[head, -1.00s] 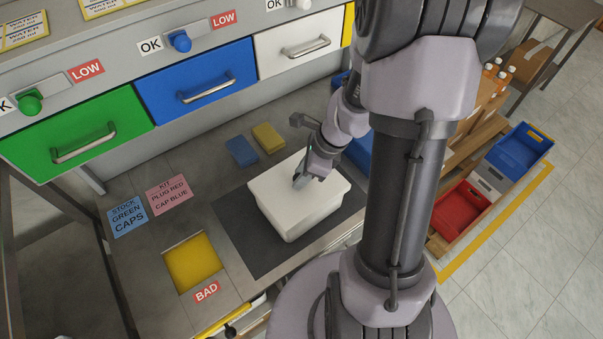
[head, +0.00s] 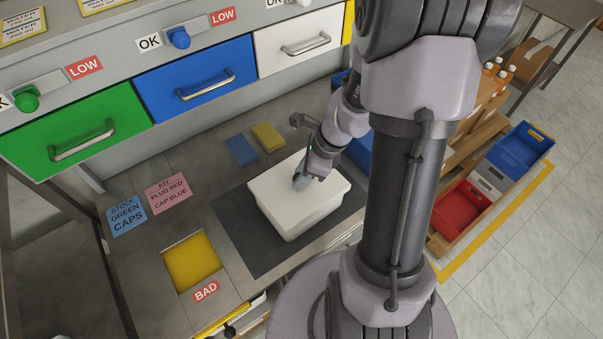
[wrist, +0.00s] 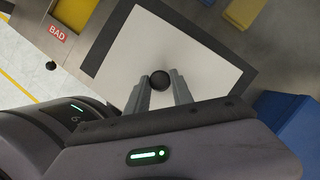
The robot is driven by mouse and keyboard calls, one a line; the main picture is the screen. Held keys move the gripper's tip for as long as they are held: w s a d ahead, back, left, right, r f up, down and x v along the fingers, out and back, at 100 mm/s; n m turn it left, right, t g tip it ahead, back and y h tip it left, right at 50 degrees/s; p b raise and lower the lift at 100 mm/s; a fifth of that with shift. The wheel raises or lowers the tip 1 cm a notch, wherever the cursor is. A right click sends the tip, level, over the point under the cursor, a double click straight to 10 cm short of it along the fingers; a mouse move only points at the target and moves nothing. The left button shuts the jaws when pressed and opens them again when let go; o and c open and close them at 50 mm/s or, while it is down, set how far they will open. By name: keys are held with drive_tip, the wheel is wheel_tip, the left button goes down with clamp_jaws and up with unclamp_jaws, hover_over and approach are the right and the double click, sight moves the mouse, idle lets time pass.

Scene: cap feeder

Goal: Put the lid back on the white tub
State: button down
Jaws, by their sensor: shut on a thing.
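The white tub (head: 295,221) stands on the dark mat (head: 244,247) on the workbench. The white lid (head: 285,190) lies over the tub's top and looks level on it. In the wrist view the lid (wrist: 150,50) fills the middle, with a dark round knob (wrist: 160,80) on it. My gripper (wrist: 160,88) is shut on the knob, one finger on each side. In the head view my gripper (head: 301,182) is over the lid's middle and hides the knob. I cannot tell whether the lid's edge is fully down all round.
A blue sponge-like block (head: 241,150) and a yellow one (head: 268,137) lie behind the tub. A yellow BAD recess (head: 192,262) is at its left. Green (head: 75,138), blue (head: 195,82) and white (head: 300,45) drawers are above the bench. A blue bin (head: 358,150) stands right of the tub, partly behind my arm.

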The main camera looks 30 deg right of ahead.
drive_tip(key=shift+f, duration=0.2)
drive_tip(key=c, duration=0.6)
unclamp_jaws()
drive_tip(key=shift+o, duration=0.2)
drive_tip(key=shift+r, duration=0.15)
wheel_tip(320, 180, up, 7)
drive_tip(key=p, duration=0.6)
drive_tip(key=shift+c, duration=0.2)
clamp_jaws()
